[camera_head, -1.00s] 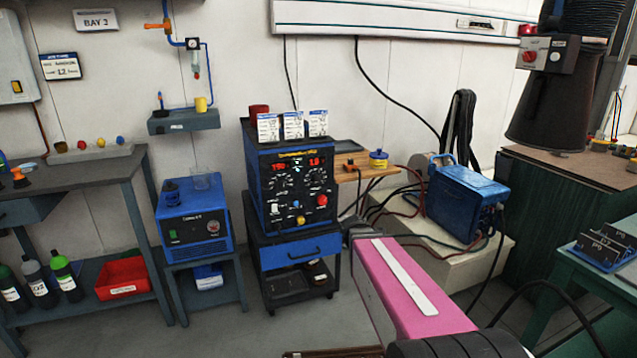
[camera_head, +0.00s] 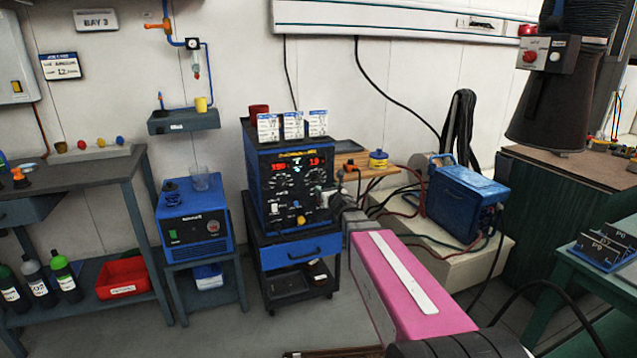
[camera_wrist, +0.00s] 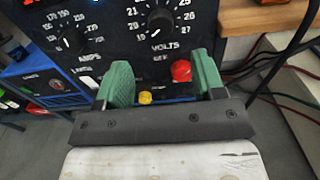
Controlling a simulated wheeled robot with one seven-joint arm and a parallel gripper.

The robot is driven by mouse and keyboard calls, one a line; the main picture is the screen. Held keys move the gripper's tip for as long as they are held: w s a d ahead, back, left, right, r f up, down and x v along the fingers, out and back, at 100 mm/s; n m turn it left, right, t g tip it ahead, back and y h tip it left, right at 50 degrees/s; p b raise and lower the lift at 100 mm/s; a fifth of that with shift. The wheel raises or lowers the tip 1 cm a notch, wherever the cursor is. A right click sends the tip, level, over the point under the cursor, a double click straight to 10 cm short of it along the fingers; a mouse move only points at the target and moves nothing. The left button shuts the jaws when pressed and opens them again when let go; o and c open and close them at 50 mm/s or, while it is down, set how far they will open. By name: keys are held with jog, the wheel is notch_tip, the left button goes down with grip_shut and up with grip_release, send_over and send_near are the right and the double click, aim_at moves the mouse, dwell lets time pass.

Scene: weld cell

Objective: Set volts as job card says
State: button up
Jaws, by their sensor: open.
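The blue-and-black welder (camera_head: 262,170) stands on a small cart, with two red-lit displays whose digits are too blurred to be sure of. In the wrist view the volts knob (camera_wrist: 158,20) is black with a white-numbered scale. The amps knob (camera_wrist: 72,40) is to its left. My gripper (camera_wrist: 163,78) is open and empty, its green fingers pointing at the panel just below the volts knob. A red button (camera_wrist: 181,70) shows between the fingers. In the head view my gripper (camera_head: 332,198) hides the panel's lower right. The job card (camera_head: 60,66) hangs on the left wall, its small print unreadable.
Three white cards (camera_head: 293,125) and a red cup stand on the welder. A wooden shelf (camera_head: 370,172) with small parts is close to the right of the panel. Cables and a blue box (camera_head: 465,203) are farther right. A blue unit (camera_head: 192,225) stands left.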

aim_at(318, 180)
jog(key=x, duration=0.9)
jog(key=shift+f, duration=0.1)
jog(key=c, duration=0.9)
